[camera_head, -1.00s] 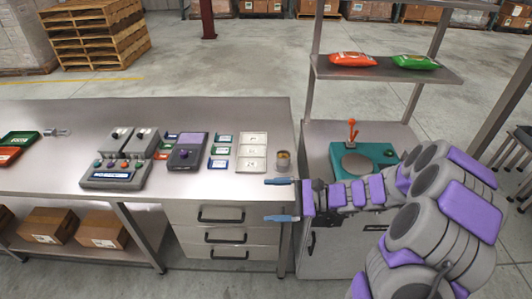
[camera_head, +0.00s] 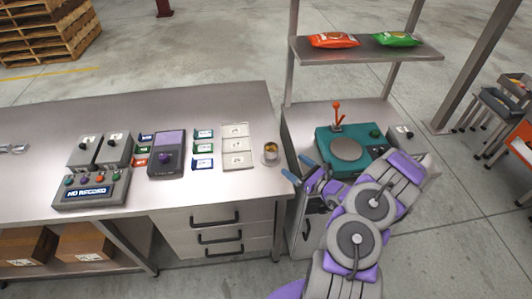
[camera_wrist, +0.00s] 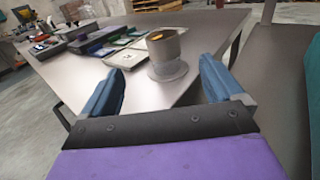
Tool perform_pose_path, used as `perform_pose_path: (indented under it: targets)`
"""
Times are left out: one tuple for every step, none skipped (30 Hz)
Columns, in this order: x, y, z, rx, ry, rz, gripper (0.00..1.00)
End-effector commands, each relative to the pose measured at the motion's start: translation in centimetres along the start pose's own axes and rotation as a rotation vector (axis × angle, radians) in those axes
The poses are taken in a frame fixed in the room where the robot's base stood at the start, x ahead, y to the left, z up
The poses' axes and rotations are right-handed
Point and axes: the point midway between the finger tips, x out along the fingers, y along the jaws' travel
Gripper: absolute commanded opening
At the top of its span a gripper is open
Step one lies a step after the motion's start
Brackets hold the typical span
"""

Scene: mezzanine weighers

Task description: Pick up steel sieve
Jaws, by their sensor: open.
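A small round grey metal cup, which looks like the steel sieve (camera_head: 270,156), stands upright near the right end of the long bench. Something yellow shows inside it. In the wrist view the steel sieve (camera_wrist: 168,60) has a flared base and stands beyond the fingertips, roughly between their lines. My gripper (camera_head: 298,169) is just to the right of the sieve, by the bench's right edge. Its two blue fingers are apart and empty, also in the wrist view (camera_wrist: 160,72). They do not appear to touch the sieve.
A white three-panel tray (camera_head: 236,160) lies just left of the sieve, with small labelled cards (camera_head: 203,148) beyond. A teal device with an orange lever (camera_head: 352,150) stands on the right-hand bench, under a shelf (camera_head: 420,50) holding two bags. Bench surface in front of the sieve is clear.

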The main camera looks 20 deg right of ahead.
Motion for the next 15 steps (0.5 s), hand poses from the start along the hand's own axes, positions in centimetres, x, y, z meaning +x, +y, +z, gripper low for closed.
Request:
perform_pose_path:
  targets:
    - [1.1, 0.1, -0.2, -0.002, 0.000, 0.006, 0.94]
    - [1.7, 0.1, -0.2, -0.003, 0.001, 0.007, 0.94]
    - [2.6, 0.2, -0.2, -0.003, 0.001, 0.007, 0.94]
    - [3.2, 0.3, -0.2, -0.004, 0.001, 0.008, 0.94]
    - [3.8, 0.3, -0.2, -0.004, 0.001, 0.007, 0.94]
    - [4.6, 0.3, -0.2, -0.004, 0.002, 0.007, 0.94]
    - [5.2, 0.4, -0.1, -0.004, 0.002, 0.008, 0.94]
    - [5.9, 0.5, -0.1, -0.005, 0.002, 0.009, 0.94]
    - [6.7, 0.6, -0.1, -0.007, 0.002, 0.008, 0.94]
    - [7.2, 0.6, -0.1, -0.007, 0.003, 0.007, 0.94]
    - [7.8, 0.8, 0.0, -0.008, 0.003, 0.008, 0.94]
    - [8.5, 0.9, 0.0, -0.009, 0.003, 0.009, 0.94]
    - [8.9, 0.8, 0.0, -0.009, 0.003, 0.007, 0.94]
    - [9.3, 0.8, 0.0, -0.009, 0.003, 0.007, 0.94]
    - [9.7, 0.7, 0.0, -0.007, 0.003, 0.005, 0.94]
